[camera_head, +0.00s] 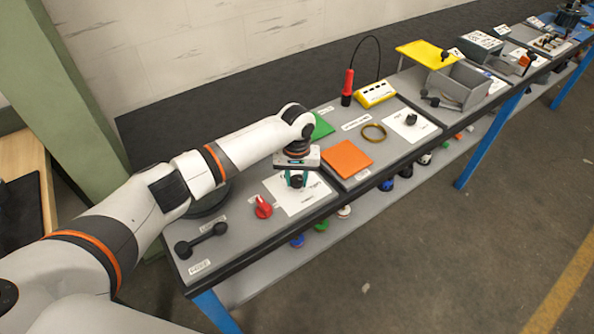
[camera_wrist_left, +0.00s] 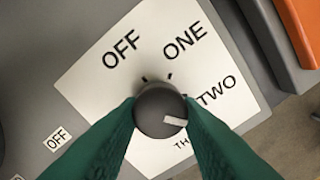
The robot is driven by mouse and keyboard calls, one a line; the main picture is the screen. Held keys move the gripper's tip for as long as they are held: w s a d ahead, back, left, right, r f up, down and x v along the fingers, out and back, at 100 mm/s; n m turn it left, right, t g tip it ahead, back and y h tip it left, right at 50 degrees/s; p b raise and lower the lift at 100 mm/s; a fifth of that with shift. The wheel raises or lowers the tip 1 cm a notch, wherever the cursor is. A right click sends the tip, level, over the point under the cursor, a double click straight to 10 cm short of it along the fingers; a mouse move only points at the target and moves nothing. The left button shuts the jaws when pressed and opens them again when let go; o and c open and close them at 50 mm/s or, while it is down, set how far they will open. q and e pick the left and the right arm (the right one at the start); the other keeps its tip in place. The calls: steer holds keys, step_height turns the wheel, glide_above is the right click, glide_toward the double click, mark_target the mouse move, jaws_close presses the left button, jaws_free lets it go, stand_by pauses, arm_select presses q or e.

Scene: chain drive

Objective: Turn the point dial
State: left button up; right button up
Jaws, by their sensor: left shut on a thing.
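The point dial (camera_wrist_left: 158,108) is a dark round knob with a white pointer mark on a white plate (camera_wrist_left: 92,84) printed OFF, ONE, TWO and a partly covered label starting TH. In the left wrist view its white mark points to the right and slightly down, below the word TWO. My left gripper (camera_wrist_left: 160,112) has its green fingers shut on the dial, one on each side. In the head view the left gripper (camera_head: 296,180) reaches down over the white plate (camera_head: 290,206) and mostly hides the dial. My right gripper is not in view.
A red rotary switch (camera_head: 263,206) and a black dumbbell-shaped handle (camera_head: 201,239) lie to the left. An orange plate (camera_head: 347,159) and a green plate (camera_head: 321,127) are close on the right. Farther along stand a brass ring (camera_head: 374,132), a yellow box (camera_head: 375,94) and a grey bin (camera_head: 461,84).

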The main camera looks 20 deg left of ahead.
mark_target(296, 179)
arm_select(q)
steer(key=m+p, duration=0.2)
steer(key=m, duration=0.1)
steer(key=shift+r+m, duration=0.15)
steer(key=shift+m, duration=0.15)
steer(key=shift+a+m+p, duration=0.1)
steer(key=shift+m+p, duration=0.5)
steer(key=shift+m, duration=1.2)
steer(key=o, duration=1)
steer(key=shift+c, duration=0.2)
step_height(296, 179, up, 12)
steer(key=b, duration=0.2)
